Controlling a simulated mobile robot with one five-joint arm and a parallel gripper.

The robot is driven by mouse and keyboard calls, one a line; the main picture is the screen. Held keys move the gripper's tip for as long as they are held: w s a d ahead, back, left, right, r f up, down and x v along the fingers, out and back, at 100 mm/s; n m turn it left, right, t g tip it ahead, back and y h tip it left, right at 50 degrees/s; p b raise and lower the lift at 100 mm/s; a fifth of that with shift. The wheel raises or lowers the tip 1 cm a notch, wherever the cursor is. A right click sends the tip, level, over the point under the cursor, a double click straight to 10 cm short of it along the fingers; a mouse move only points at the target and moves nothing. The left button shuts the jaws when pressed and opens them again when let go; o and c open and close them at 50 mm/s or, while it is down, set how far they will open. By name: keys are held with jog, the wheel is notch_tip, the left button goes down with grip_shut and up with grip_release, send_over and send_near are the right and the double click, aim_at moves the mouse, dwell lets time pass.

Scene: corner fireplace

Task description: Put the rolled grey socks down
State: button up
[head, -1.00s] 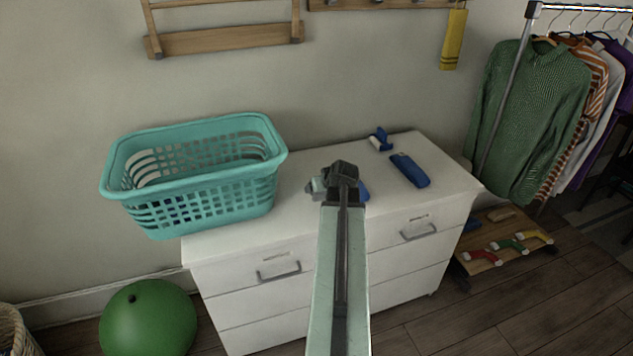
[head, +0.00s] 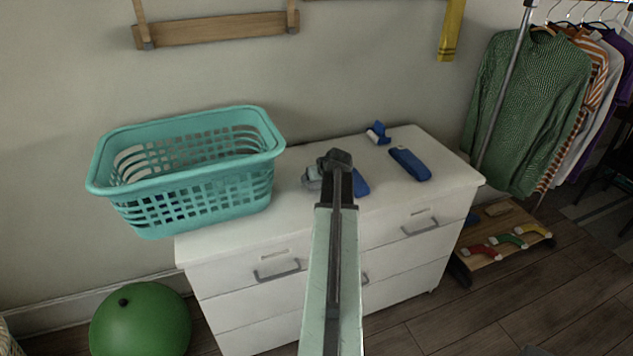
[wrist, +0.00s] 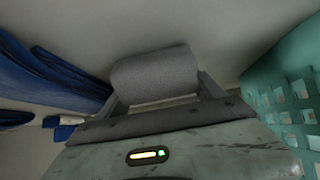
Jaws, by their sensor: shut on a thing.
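The rolled grey socks (wrist: 155,76) show as a dark grey roll in the wrist view. My gripper (wrist: 160,92) is shut on them, with one finger at each end of the roll. In the head view, my gripper (head: 337,162) is over the white dresser top (head: 290,215), right of the teal basket. A grey shape (head: 312,178) shows just left of it, and my gripper and arm hide part of that area. I cannot tell whether the roll touches the surface.
The teal laundry basket (head: 190,205) stands on the dresser's left. A blue roll (head: 410,164), a blue-and-white item (head: 377,133) and a partly hidden blue thing (head: 361,184) lie right of my gripper. The front right of the top is clear. A green ball (head: 140,322) is on the floor.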

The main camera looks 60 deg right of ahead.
jog(key=shift+s, duration=0.1)
jog(key=o, duration=1.5)
jog(key=shift+f, duration=0.1)
